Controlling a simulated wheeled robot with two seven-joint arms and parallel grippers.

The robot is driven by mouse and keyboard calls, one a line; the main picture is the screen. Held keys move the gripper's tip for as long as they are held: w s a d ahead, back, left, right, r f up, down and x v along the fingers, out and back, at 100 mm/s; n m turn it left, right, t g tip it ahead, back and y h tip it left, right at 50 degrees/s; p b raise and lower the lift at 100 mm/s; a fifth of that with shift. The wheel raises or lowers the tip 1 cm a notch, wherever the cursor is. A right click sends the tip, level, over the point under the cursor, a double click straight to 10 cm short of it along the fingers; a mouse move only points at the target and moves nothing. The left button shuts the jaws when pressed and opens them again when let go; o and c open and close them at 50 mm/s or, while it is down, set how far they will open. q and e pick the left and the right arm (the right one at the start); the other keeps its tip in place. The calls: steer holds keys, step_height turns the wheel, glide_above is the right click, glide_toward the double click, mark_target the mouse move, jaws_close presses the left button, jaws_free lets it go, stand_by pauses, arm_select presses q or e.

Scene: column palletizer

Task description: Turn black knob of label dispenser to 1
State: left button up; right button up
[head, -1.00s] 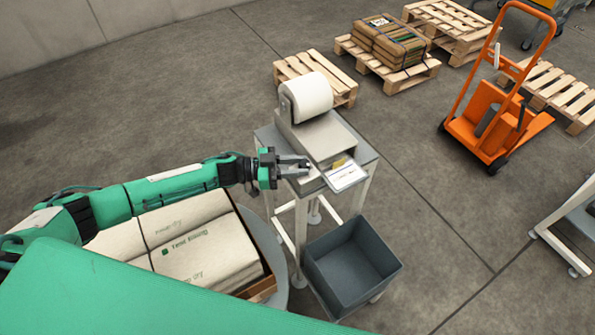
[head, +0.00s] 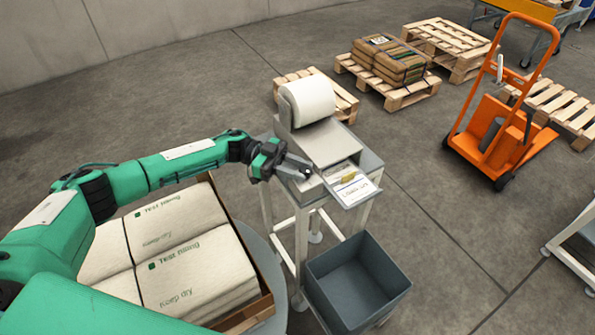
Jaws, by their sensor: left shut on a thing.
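The label dispenser (head: 332,143) stands on a small grey stand, with a white label roll (head: 308,100) at its back. A printed label (head: 353,187) lies on its front tray. My left gripper (head: 306,170) is at the dispenser's left front side, its fingers closed together there. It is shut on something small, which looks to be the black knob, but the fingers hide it. The knob's pointer and its number marks cannot be read. My right gripper is not in view.
A dark grey bin (head: 357,283) stands on the floor before the stand. White sacks (head: 190,262) lie in a box at lower left. Pallets (head: 448,50), one with brown sacks (head: 392,62), and an orange hand truck (head: 497,125) stand farther back. Open floor lies between.

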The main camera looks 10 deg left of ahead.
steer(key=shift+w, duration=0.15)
arm_select(q)
steer(key=o, duration=0.8)
steer(key=shift+o, duration=0.8)
steer(key=shift+r, duration=0.1)
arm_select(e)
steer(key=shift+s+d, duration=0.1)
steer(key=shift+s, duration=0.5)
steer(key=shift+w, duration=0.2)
